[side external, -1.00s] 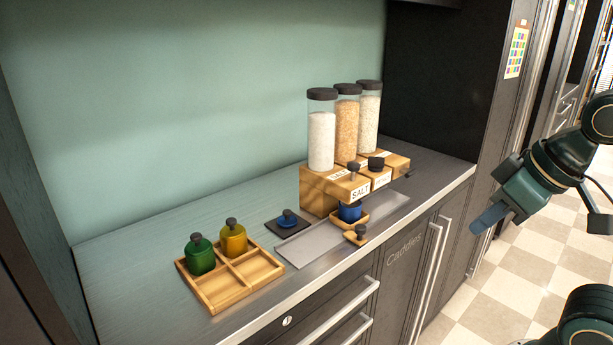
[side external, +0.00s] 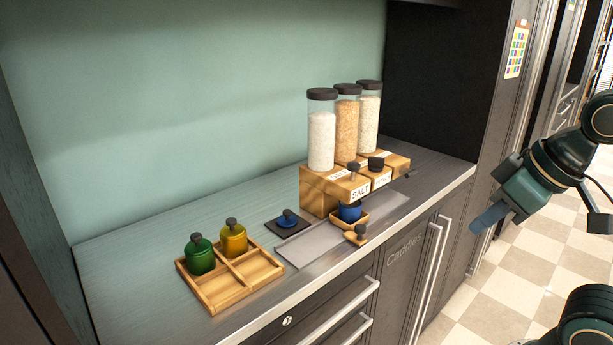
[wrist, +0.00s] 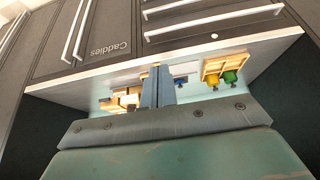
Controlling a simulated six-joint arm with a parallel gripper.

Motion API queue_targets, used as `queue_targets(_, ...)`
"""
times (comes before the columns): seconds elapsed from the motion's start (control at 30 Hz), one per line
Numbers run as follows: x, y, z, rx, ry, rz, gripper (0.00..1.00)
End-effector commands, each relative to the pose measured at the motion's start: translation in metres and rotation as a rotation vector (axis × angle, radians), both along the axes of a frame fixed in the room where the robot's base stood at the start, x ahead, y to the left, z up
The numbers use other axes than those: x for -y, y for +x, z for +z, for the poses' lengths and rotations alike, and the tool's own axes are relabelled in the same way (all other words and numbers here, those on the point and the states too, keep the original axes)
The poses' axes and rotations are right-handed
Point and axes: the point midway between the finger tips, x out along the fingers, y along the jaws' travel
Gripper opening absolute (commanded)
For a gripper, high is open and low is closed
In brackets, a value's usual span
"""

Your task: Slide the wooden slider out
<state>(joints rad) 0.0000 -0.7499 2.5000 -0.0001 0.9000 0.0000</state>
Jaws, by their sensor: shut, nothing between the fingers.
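The wooden dispenser (side external: 318,192) stands on the counter, holding three clear jars with dark lids, the front one (side external: 321,142) full of white grains. A wooden slider with a dark knob (side external: 356,234) sticks out at the front, below the block labelled SALT (side external: 359,191). A blue cup (side external: 350,211) sits in the slider's wooden holder under the SALT block. My gripper (side external: 489,217) is shut and empty, in the air to the right of the counter, well apart from the slider. In the wrist view, my gripper's fingers (wrist: 158,88) are together and hide part of the dispenser.
A wooden tray (side external: 211,298) at the left holds a green jar (side external: 200,255) and a yellow jar (side external: 233,238). A blue lid (side external: 288,218) lies on a dark pad. A grey mat (side external: 304,249) lies under the slider. Drawer and cabinet handles (side external: 436,262) project below the counter edge.

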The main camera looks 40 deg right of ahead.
Motion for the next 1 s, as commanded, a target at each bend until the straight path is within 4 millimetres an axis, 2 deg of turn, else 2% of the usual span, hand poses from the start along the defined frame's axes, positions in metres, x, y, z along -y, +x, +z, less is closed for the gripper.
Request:
queue_targets(0.37, 0.000, 0.001, 0.001, -0.002, 0.000, 0.001, 0.00)
queue_targets(0.53, -0.001, 0.011, 0.004, -0.015, 0.004, 0.014, 0.00)
queue_targets(0.77, -0.002, 0.042, 0.012, -0.055, 0.023, 0.050, 0.00)
queue_targets(1.0, 0.006, 0.087, 0.017, -0.101, 0.063, 0.107, 0.00)
